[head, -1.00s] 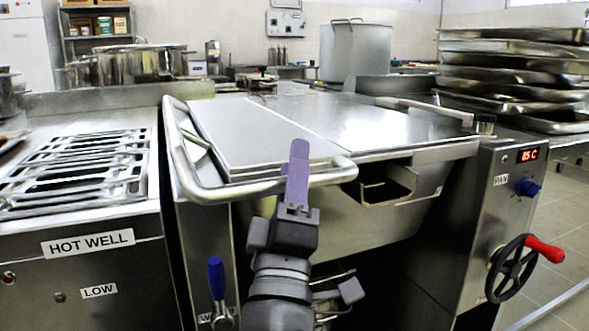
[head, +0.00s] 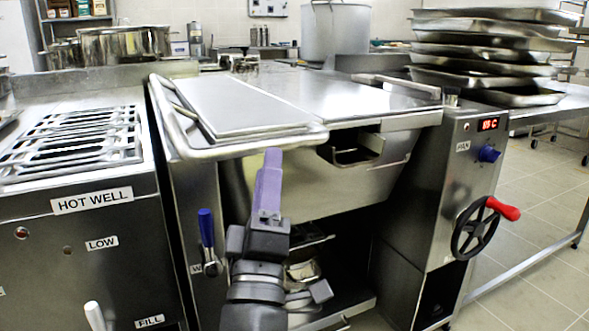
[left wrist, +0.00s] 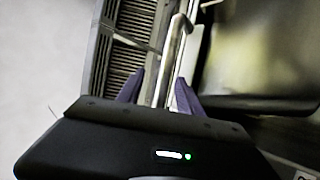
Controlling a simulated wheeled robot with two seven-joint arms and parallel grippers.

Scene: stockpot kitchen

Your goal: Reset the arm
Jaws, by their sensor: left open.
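My left gripper (head: 269,185), with purple fingers, is raised in front of the tilting pan (head: 290,180) in the head view. Its fingertips overlap the pan's front just below the lid's handle bar (head: 245,146). In the left wrist view the two purple fingers (left wrist: 155,88) are apart, with a metal bar (left wrist: 170,60) showing in the gap beyond them. I cannot tell how far off that bar is. I see nothing held. The lid (head: 240,107) of the pan is down. My right gripper is not in view.
The hot well (head: 92,200) stands at the left, with metal racks on top. A blue-handled lever (head: 206,228) is left of my arm. At the right are a black handwheel (head: 475,230) with a red grip and stacked trays (head: 490,60). Floor is open at far right.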

